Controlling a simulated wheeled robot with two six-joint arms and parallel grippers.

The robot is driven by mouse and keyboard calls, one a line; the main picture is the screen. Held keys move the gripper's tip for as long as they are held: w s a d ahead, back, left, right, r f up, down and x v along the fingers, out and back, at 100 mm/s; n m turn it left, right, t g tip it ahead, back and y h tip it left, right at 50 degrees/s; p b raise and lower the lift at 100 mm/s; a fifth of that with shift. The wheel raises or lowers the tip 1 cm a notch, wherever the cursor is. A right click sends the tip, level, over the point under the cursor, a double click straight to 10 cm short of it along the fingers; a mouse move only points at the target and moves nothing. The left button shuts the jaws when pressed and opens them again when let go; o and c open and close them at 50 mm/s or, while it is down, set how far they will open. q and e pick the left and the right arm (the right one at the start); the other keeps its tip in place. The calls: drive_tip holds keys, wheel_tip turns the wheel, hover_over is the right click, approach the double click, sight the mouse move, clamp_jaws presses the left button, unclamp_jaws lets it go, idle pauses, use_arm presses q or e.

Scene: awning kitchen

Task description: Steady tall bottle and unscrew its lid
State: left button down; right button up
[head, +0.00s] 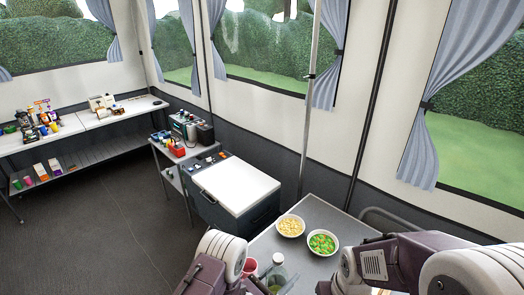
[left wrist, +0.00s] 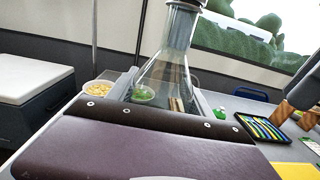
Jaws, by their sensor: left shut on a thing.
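The tall clear bottle (left wrist: 168,65) stands upright on the table, and its grey lid (left wrist: 187,3) is cut by the top edge of the left wrist view. In the head view the bottle (head: 277,279) shows at the bottom edge with a pale lid (head: 278,259) on top. My left gripper (left wrist: 163,100) is shut on the bottle's lower body, one finger on each side. In the head view my left gripper (head: 270,289) is partly cut off. My right arm comes in from the right, but its gripper is not visible in the head view.
A bowl of yellowish pieces (head: 290,226) and a bowl of green and orange pieces (head: 323,243) stand behind the bottle.

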use_arm(q)
drive_tip(key=w+a+f+n+t+y, duration=0.1)
drive_tip(key=w+a+n+t+y, duration=0.2)
drive_tip(key=a, duration=0.9)
drive_tip(key=w+a+f+n+t+y, duration=0.1)
drive_tip(key=a+n+t+y, duration=0.2)
drive_tip(key=a, duration=1)
drive_tip(key=s+a+g+y, duration=0.1)
drive_tip(key=s+a+y, duration=0.2)
drive_tip(key=s+a, duration=0.3)
drive_tip(key=s+d+r+m+g+h, duration=0.1)
drive_tip(key=s+d+r+m+h, duration=0.1)
drive_tip(key=s+d+r+h, duration=0.1)
drive_tip(key=shift+d+m+g+h, duration=0.3)
drive_tip(key=shift+d+g+h, duration=0.1)
drive_tip(key=shift+d+h, duration=0.6)
drive_tip(key=shift+d, duration=0.1)
